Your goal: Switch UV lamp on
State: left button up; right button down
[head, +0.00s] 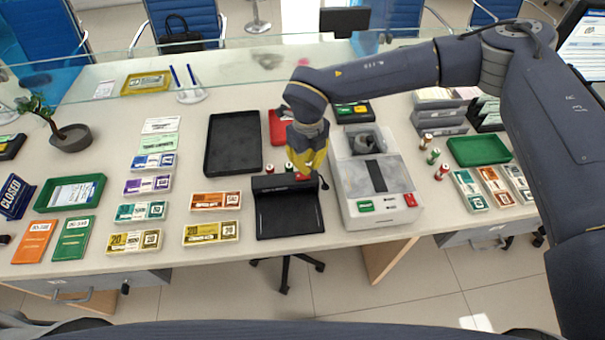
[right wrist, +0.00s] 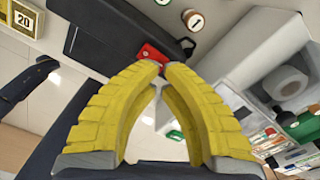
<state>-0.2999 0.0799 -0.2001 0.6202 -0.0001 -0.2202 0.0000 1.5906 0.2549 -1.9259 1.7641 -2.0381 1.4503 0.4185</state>
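The UV lamp (head: 289,212) is a black device with a flat base and a dark bar along its back edge, standing near the middle of the counter. A red switch (head: 303,177) sits at the right end of the bar; it also shows in the right wrist view (right wrist: 150,54), just beyond the fingertips. My right gripper (head: 304,170), with yellow fingers, points down over that end of the lamp. Its fingertips (right wrist: 162,68) meet at the switch, with nothing seen held; contact is unclear. No lit lamp shows. My left gripper is out of view.
A grey counting machine (head: 400,205) stands close on the lamp's right. A black tray (head: 207,145) lies behind left, and banknote bundles (head: 215,201) lie left. Small rolls (head: 442,172) stand right of the machine. A glass screen (head: 240,62) runs along the back.

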jog(key=shift+f, duration=2)
dwell(1.8)
jog(key=shift+r, duration=0.1)
jog(key=shift+r, duration=3.45)
